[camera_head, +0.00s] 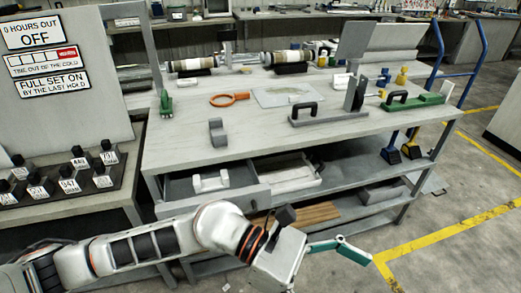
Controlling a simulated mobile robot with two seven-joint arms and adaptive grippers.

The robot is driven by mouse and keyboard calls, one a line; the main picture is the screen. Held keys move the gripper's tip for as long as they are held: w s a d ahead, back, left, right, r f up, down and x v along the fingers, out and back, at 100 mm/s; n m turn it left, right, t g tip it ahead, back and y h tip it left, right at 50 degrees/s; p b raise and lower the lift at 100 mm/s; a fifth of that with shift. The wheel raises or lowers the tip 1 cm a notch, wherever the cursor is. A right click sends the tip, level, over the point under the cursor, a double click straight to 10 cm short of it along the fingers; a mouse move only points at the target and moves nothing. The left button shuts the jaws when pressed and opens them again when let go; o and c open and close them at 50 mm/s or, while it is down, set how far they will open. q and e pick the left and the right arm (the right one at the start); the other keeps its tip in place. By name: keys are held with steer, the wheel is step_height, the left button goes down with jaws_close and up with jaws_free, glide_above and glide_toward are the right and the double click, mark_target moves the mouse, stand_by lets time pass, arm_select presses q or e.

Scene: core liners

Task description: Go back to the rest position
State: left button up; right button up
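My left arm enters from the lower left and reaches across the front of the workbench. Its grey and teal gripper (350,250) hangs over the floor in front of the bench's lower shelves. One jointed teal finger shows, stretched to the right and bent at the tip. The other finger is not visible, so I cannot tell how far the gripper is open. No object shows at the visible finger. My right arm and gripper are not in view.
The workbench (180,140) carries an orange ring (229,99), a grey handled tool (325,113), a green-based tool (413,101) and cylinders (192,64). A drawer (296,170) stands open below. A labelled knob board (60,185) is at left. Floor at lower right is clear.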

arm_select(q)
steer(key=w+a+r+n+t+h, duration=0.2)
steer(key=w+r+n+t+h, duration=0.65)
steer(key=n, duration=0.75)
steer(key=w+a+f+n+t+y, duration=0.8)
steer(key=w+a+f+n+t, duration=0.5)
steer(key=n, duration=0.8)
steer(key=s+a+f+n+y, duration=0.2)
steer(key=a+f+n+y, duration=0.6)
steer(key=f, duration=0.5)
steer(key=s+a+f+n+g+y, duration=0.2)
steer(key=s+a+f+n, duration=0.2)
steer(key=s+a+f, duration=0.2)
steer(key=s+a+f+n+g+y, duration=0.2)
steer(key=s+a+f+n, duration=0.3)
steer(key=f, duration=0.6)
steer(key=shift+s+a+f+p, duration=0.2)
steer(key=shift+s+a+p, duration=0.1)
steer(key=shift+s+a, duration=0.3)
